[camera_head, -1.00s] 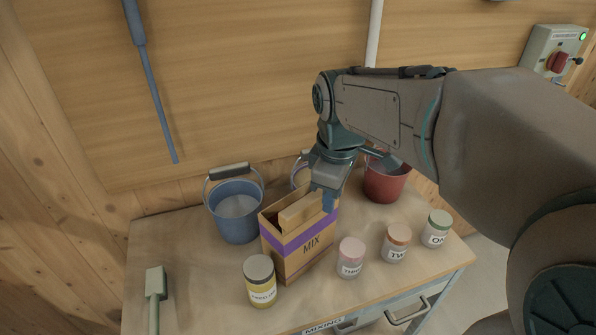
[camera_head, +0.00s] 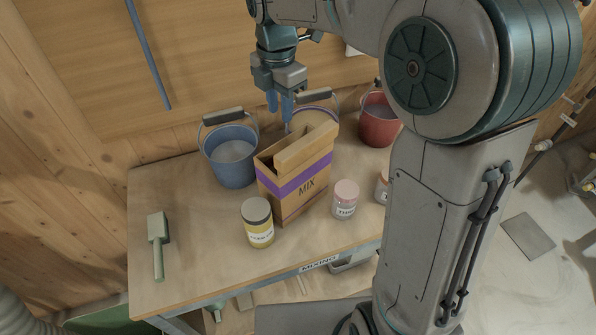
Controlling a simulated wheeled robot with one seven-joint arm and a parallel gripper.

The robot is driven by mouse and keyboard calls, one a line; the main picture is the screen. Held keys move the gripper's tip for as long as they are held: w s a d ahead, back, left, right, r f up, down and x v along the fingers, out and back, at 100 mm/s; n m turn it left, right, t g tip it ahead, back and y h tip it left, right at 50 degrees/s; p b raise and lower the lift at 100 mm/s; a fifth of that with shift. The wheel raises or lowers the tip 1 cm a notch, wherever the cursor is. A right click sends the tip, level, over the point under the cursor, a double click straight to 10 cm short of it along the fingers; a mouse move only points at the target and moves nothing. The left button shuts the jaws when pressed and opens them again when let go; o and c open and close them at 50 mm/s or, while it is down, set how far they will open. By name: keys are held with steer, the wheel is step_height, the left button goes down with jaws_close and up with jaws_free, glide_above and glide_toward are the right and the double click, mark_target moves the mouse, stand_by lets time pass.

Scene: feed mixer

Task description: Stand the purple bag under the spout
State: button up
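The purple bag (camera_head: 292,184) is a tan paper bag with a purple band and the label MIX. It stands upright on the bench, its top flap folded open. My gripper (camera_head: 280,104) hangs above and behind the bag, pointing down. Its two blue fingers are a little apart with nothing between them, and they look clear of the bag. No spout can be made out for certain.
A blue bucket (camera_head: 232,163) stands left of the bag, a red bucket (camera_head: 379,124) behind right. Another bucket is mostly hidden behind the bag.

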mark_target(282, 141)
steer(key=shift+s+f+p, duration=0.2)
steer(key=shift+f+p, duration=0.4)
steer(key=shift+f, duration=4.3)
jaws_close()
